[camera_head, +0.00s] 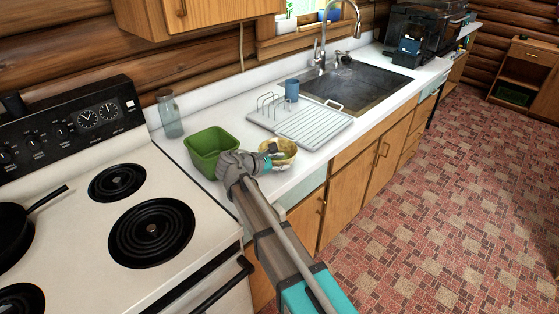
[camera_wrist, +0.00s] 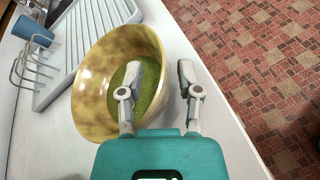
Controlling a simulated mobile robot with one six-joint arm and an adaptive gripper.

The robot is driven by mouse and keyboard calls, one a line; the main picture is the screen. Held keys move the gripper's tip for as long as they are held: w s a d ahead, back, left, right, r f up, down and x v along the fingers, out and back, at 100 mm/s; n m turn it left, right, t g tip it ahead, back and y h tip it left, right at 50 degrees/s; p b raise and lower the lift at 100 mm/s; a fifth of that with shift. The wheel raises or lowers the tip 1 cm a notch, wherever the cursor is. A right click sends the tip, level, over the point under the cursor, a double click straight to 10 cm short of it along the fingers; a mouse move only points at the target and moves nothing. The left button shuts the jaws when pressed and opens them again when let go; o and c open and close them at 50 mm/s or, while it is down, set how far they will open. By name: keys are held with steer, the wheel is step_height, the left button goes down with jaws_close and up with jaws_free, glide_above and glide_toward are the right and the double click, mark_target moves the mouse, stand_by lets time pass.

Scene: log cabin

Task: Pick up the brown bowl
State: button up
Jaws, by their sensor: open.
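The brown bowl (camera_head: 283,158) is yellowish-brown and stands on the white counter, just in front of the dish rack. In the wrist view the bowl (camera_wrist: 92,90) fills the middle left, with a green patch at its inside bottom. My gripper (camera_head: 272,150) is at the bowl's near left side in the head view, where it hides part of the bowl. In the wrist view my gripper (camera_wrist: 162,82) is open. One finger shows over the bowl's inside and the other beyond its right rim, over the counter edge. I cannot tell whether either finger touches the bowl.
A green square container (camera_head: 212,152) stands left of my gripper, with a glass bottle (camera_head: 169,113) behind it. The dish rack (camera_head: 310,128) and a blue cup (camera_head: 292,89) are behind the bowl. The stove (camera_head: 75,220) is at left. Open floor (camera_head: 440,210) lies right.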

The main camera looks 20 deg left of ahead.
steer(key=shift+w, duration=0.1)
stand_by(0.5)
jaws_close()
